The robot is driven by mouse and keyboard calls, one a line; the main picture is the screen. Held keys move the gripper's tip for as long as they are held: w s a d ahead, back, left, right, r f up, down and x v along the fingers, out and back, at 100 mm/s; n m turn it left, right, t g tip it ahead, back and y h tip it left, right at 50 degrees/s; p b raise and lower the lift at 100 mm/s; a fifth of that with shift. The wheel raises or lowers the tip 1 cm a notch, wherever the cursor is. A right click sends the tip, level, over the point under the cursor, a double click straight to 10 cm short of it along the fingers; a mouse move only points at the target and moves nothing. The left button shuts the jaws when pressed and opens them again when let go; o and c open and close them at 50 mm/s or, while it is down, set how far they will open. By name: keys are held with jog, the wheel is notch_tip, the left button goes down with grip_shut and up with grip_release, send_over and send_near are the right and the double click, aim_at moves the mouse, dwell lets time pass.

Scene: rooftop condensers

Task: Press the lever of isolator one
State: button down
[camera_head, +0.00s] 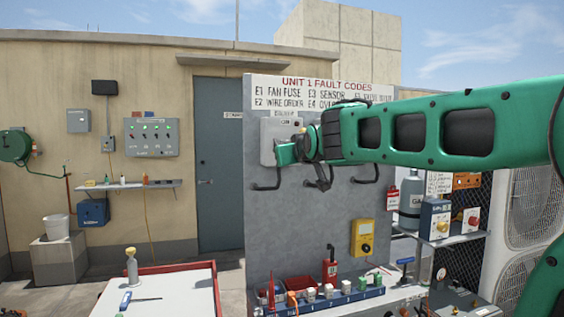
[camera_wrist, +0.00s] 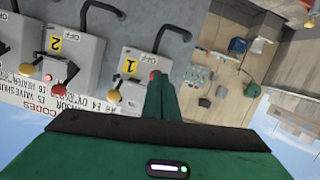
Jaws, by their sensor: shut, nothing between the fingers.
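Isolator one is a grey box (camera_head: 268,131) with an ON marking, high at the left of the grey panel. The wrist view shows it upside down with a yellow "1" label (camera_wrist: 131,62), an OFF marking and a yellow knob (camera_wrist: 114,96). My gripper (camera_head: 284,153) is shut and empty, in front of the box's lower part. Its green fingers (camera_wrist: 159,80) reach beside the box in the wrist view. A red knob shows near the fingertips; whether they touch it I cannot tell. The lever's full shape is hidden.
A similar box labelled "2" (camera_wrist: 62,55) is beside isolator one, with a lit red lamp and a yellow knob. Black hooks (camera_head: 265,186) stick out below the boxes. A fault-code sign (camera_head: 300,90) is above. A yellow meter (camera_head: 363,239) hangs lower on the panel.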

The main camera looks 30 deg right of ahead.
jog(key=s+a+f, duration=0.2)
jog(key=s+f, duration=0.3)
dwell(0.6)
jog(key=s+d+f+m+g, duration=0.1)
jog(key=s+d+f+g, duration=0.25)
jog(key=s+f, duration=0.4)
jog(key=s+d+f+m+g, duration=0.2)
jog(key=s+f+g, duration=0.25)
jog(key=f, duration=0.65)
jog(key=s+a+f+g+y, duration=0.1)
jog(key=s+f+g, duration=0.1)
jog(key=s+f, duration=0.2)
jog(key=s+a+f+m+g+y, duration=0.1)
jog(key=s+f, duration=0.3)
jog(key=s, duration=0.6)
jog(key=s+a+f+m+g+y, duration=0.1)
jog(key=s+f+g, duration=0.3)
jog(key=s, duration=0.4)
jog(key=shift+a+f+y, duration=0.4)
jog(key=shift+f+y, duration=0.1)
jog(key=shift+f, duration=0.05)
